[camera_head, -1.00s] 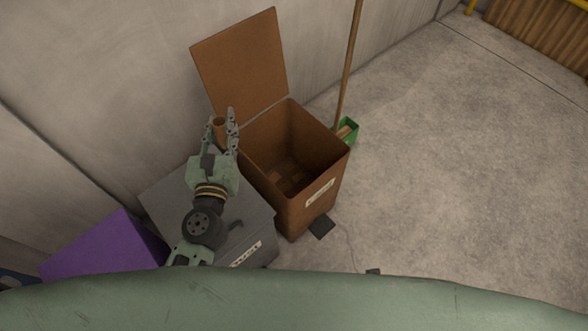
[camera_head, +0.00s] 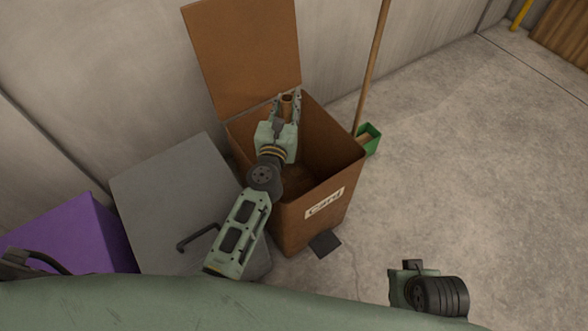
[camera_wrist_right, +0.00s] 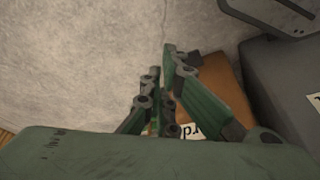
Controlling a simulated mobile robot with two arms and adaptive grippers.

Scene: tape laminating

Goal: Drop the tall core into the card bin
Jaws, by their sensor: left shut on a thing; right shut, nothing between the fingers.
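The brown card bin (camera_head: 292,232) stands open, its lid (camera_head: 240,55) tipped back and a "Card" label on its front. My left gripper (camera_head: 287,102) is shut on the tall core (camera_head: 287,107), a brown tube held upright over the back part of the bin's opening. The gripper hides part of the core and of the bin's inside. In the right wrist view my right gripper (camera_wrist_right: 163,72) is shut and empty, with the card bin (camera_wrist_right: 225,85) behind its fingers.
A grey bin (camera_head: 165,190) with a closed lid and handle stands left of the card bin, and a purple bin (camera_head: 75,235) farther left. A wooden pole (camera_head: 372,65) and a green box (camera_head: 371,140) stand right of it. Floor at right is clear.

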